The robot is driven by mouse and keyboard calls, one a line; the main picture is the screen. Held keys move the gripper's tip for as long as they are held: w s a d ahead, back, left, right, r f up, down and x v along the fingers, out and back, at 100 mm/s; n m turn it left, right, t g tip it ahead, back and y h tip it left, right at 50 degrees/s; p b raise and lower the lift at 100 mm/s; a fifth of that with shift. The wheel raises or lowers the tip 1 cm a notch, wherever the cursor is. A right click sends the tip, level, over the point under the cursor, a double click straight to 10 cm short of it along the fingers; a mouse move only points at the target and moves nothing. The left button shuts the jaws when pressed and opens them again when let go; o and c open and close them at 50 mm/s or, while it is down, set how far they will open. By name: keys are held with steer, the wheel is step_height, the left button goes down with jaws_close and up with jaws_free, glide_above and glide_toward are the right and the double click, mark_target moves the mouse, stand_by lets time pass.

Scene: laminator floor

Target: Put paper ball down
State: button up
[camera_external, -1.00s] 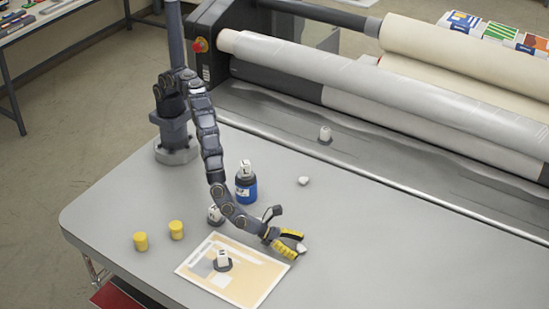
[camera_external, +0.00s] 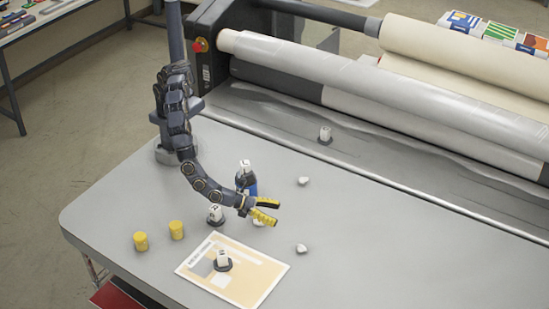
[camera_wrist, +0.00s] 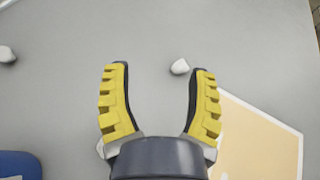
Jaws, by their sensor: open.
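A white crumpled paper ball (camera_external: 301,248) lies on the grey table just right of the orange print; in the wrist view this ball (camera_wrist: 180,67) shows between the spread fingers, beyond and clear of them. A second ball (camera_external: 303,181) lies farther back and shows at the left edge of the wrist view (camera_wrist: 7,54).
Two yellow cylinders (camera_external: 140,241) stand left. The table's right side is clear before the laminator rollers.

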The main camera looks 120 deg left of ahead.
steer(key=a+r+n+g+y, duration=0.2)
steer(key=a+r+n+y, duration=0.3)
steer(key=a+r, duration=0.6)
steer(key=s+a+r+n+g+y, duration=0.1)
steer(key=s+a+r+n+g, duration=0.2)
steer(key=s+a+r+n, duration=0.25)
steer(key=s+a+r+n+g+y, duration=0.1)
steer(key=s+a+r+n+g, duration=0.25)
steer(key=a+n, duration=0.35)
steer(key=s+r+n+g+h, duration=0.2)
steer(key=s+n+g+h, duration=0.4)
steer(key=s, duration=1.9)
steer(key=n+h, duration=0.2)
steer(key=n, duration=0.2)
steer(key=shift+a+n+h, duration=0.3)
steer(key=shift+a+n, duration=0.05)
steer(key=shift+o, duration=0.8)
steer(key=s+d+n+h, duration=0.2)
steer(key=s+d+h, duration=0.2)
steer(key=s+d, duration=0.3)
steer(key=shift+d+h, duration=0.3)
steer(key=shift+d, duration=0.1)
steer(key=shift+w, duration=0.1)
